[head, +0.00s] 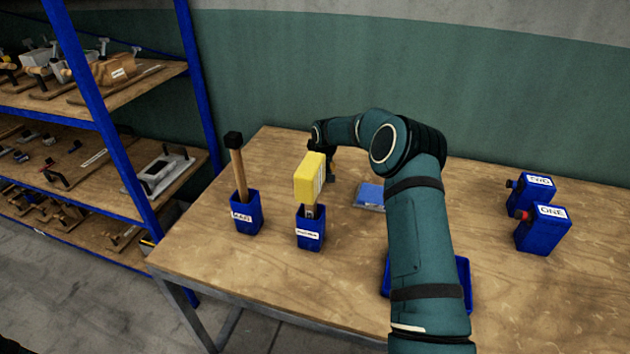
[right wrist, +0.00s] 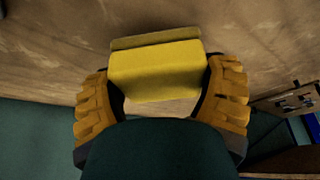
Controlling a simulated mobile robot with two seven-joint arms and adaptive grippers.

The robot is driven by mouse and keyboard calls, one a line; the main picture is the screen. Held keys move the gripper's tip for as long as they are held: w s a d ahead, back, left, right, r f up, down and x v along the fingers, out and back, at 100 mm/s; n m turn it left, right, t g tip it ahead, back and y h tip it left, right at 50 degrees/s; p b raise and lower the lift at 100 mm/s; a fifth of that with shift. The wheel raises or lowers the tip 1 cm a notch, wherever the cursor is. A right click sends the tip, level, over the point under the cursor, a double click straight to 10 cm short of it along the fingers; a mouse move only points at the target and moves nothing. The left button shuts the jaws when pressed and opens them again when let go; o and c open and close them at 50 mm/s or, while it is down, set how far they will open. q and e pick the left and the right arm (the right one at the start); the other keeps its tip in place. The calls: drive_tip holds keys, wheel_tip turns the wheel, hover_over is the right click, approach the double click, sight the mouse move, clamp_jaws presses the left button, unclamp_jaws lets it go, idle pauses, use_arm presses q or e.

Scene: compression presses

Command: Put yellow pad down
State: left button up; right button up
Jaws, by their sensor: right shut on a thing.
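The yellow pad (head: 308,180) is a thick block with a pale side face, upright above a small labelled blue holder (head: 311,238) in the head view. A small metallic piece shows between the pad and the holder; I cannot tell whether they touch. My right gripper is mostly hidden behind the pad in the head view. In the right wrist view my right gripper (right wrist: 162,78) is shut on the yellow pad (right wrist: 160,72), which lies between its orange ridged fingers. My left gripper is out of view.
A blue holder (head: 247,217) with a black-topped wooden-handled tool stands left. A flat blue-topped block (head: 370,195) lies right of the pad. A blue tray (head: 464,283) is partly behind my arm. A shelf (head: 110,95) is left.

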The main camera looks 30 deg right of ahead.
drive_tip(key=shift+f, duration=1.4)
drive_tip(key=shift+f, duration=0.1)
drive_tip(key=o, duration=1.1)
drive_tip(key=shift+r, duration=0.4)
drive_tip(key=p+v, duration=0.1)
drive_tip(key=v, duration=1)
drive_tip(key=shift+s+r, duration=0.15)
drive_tip(key=shift+s, duration=0.05)
